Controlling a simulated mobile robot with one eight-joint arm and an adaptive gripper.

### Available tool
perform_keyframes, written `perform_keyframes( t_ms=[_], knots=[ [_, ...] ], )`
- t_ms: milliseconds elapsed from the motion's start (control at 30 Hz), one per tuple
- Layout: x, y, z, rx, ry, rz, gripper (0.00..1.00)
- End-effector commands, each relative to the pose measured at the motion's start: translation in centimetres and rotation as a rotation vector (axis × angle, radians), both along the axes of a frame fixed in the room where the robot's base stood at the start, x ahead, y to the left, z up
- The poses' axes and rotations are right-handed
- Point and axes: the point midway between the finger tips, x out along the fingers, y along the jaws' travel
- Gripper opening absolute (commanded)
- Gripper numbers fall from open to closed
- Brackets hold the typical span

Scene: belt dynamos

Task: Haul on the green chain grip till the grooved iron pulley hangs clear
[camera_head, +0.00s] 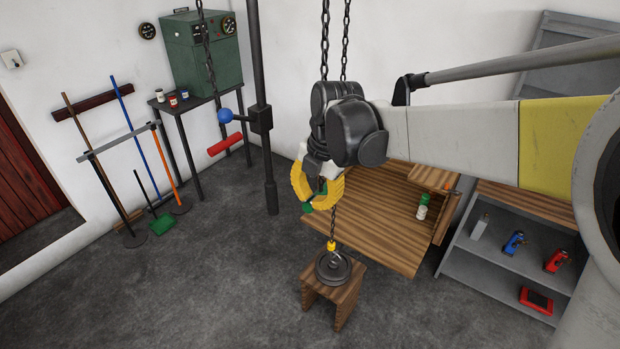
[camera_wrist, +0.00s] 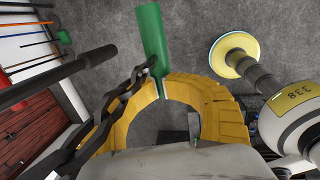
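My gripper (camera_head: 311,205) has yellow fingers curved into a ring, with the tips closed on the green chain grip (camera_head: 308,209). In the wrist view the green grip (camera_wrist: 152,38) sticks out beyond the nearly meeting fingertips (camera_wrist: 161,86), and a dark chain (camera_wrist: 108,112) runs close beside the fingers. In the head view the grooved iron pulley (camera_head: 334,267) is below my gripper, on a chain with a yellow fitting (camera_head: 331,246). It is at the top of a small wooden stool (camera_head: 345,296); I cannot tell whether it touches.
A wooden workbench (camera_head: 365,225) with a green-and-white bottle (camera_head: 422,207) is right behind the chain. Grey shelves (camera_head: 500,262) stand right. The floor at left front is clear.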

Motion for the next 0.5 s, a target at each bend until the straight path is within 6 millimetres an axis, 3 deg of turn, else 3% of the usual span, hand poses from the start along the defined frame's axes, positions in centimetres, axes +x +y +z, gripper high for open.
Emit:
perform_keyframes(
  t_ms=[33,133,500],
  knots=[
    [-0.2,-0.1,-2.7,-0.004,0.004,0.000,0.00],
    [-0.2,-0.2,-6.1,-0.004,0.006,0.000,0.00],
    [-0.2,-0.2,-11.2,-0.005,0.006,0.000,0.00]
  ],
)
